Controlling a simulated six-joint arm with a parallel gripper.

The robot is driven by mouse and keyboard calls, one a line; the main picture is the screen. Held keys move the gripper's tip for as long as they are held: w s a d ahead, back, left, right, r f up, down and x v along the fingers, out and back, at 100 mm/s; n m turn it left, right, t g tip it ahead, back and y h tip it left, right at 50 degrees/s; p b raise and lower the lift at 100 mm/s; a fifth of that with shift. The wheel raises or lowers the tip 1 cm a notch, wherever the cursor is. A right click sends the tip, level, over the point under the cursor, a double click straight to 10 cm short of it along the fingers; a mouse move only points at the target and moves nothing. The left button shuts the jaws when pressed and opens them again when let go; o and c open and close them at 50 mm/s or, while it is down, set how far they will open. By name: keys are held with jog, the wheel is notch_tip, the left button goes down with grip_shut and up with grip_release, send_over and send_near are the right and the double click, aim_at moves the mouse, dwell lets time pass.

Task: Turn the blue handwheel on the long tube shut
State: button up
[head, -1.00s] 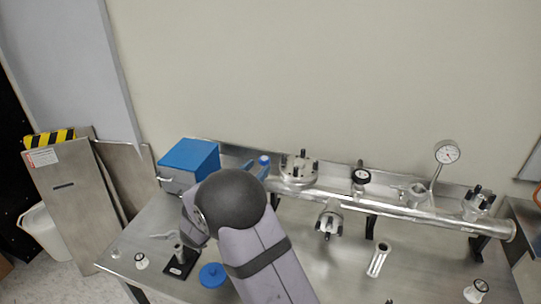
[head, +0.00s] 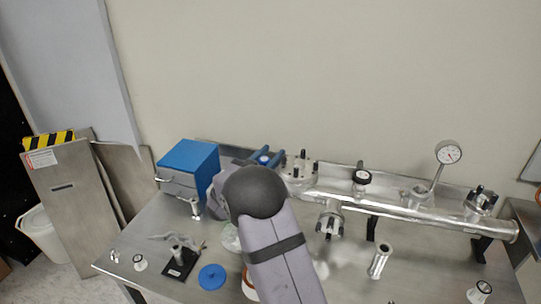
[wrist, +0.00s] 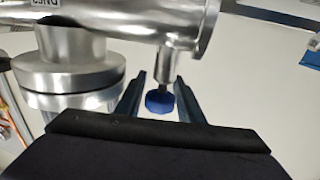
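The blue handwheel (wrist: 160,101) sits on a short stem on the long metal tube (wrist: 130,17) in the wrist view. In the head view the handwheel (head: 264,160) shows at the left end of the tube (head: 400,211). My gripper (wrist: 160,100) is open, with one dark blue finger on each side of the handwheel. A narrow gap shows between the wheel and each finger. In the head view the fingers of my gripper (head: 265,156) reach around the wheel, and my wrist hides part of the tube's left end.
A flange (head: 300,168) with upright bolts stands close right of the handwheel. A black-knobbed valve (head: 361,178) and a dial gauge (head: 447,153) are farther right. A blue-lidded box (head: 188,158) stands left. A blue disc (head: 212,277) lies on the metal table (head: 140,225).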

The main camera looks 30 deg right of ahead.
jog(key=c, duration=0.8)
jog(key=shift+s+r+m+g+h+p, duration=0.15)
jog(key=shift+m+g+h+p, duration=0.25)
jog(key=shift+m+g, duration=0.2)
jog(key=shift+s+d+m+g+h, duration=0.15)
jog(key=shift+m+g+h, duration=0.3)
jog(key=shift+g, duration=0.35)
jog(key=shift+s+d+m+g+h, duration=0.15)
jog(key=shift+m+g+h, duration=0.1)
jog(key=shift+m+g, duration=0.45)
jog(key=shift+a, duration=0.1)
jog(key=o, duration=0.8)
jog(key=shift+a, duration=0.1)
jog(key=b+v, duration=0.1)
jog(key=v, duration=0.6)
